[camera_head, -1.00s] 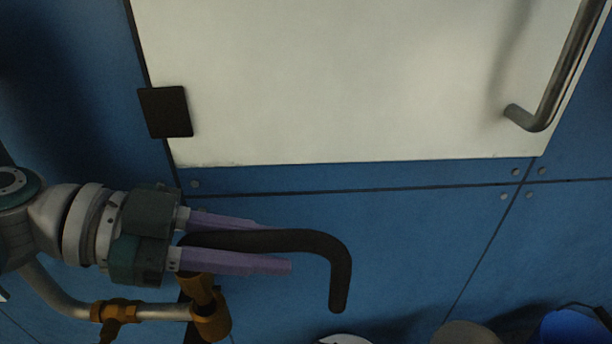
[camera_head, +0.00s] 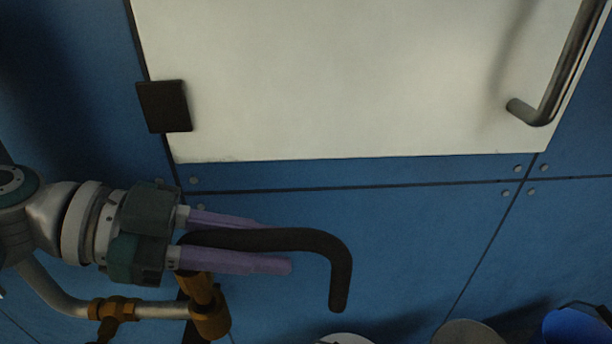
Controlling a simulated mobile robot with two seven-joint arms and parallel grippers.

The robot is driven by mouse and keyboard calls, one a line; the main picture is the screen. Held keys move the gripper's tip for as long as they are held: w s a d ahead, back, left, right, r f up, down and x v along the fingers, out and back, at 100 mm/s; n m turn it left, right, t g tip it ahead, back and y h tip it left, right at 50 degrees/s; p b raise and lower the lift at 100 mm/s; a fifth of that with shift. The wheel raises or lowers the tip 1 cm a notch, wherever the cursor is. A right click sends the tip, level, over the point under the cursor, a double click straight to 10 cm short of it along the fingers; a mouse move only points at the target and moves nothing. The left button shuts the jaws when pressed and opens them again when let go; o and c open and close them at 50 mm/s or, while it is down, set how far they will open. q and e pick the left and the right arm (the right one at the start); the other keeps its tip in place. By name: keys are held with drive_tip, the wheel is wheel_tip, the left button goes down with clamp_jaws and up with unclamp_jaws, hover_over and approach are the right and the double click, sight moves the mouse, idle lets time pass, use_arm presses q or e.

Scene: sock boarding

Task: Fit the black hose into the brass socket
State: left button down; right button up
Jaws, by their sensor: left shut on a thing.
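The black hose (camera_head: 300,238) lies between the purple fingers of my left gripper (camera_head: 268,245), which is shut on it near its left end. The hose runs right, then bends down to a free end at the lower right. The brass socket (camera_head: 207,312) is on the pipe fitting at the lower left, just below the gripper's lower finger. The hose's left end is near the top of the brass fitting; the fingers partly hide that spot, so I cannot tell whether they touch. My right gripper is not in view.
A metal pipe (camera_head: 160,312) with a brass valve (camera_head: 113,309) leads into the socket from the left. A white door panel (camera_head: 340,80) with a metal handle (camera_head: 548,100) is above. Several round containers, one blue (camera_head: 575,327), stand at the bottom right. The blue wall right of the hose is clear.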

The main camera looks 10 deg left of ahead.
use_arm(q)
drive_tip(key=shift+b, duration=0.3)
idle(0.9)
drive_tip(key=shift+f, duration=0.15)
drive_tip(key=shift+f+b, duration=0.35)
drive_tip(key=shift+b, duration=0.1)
drive_tip(key=shift+f+b, duration=1.45)
drive_tip(key=shift+b, duration=0.15)
drive_tip(key=c, duration=0.6)
unclamp_jaws()
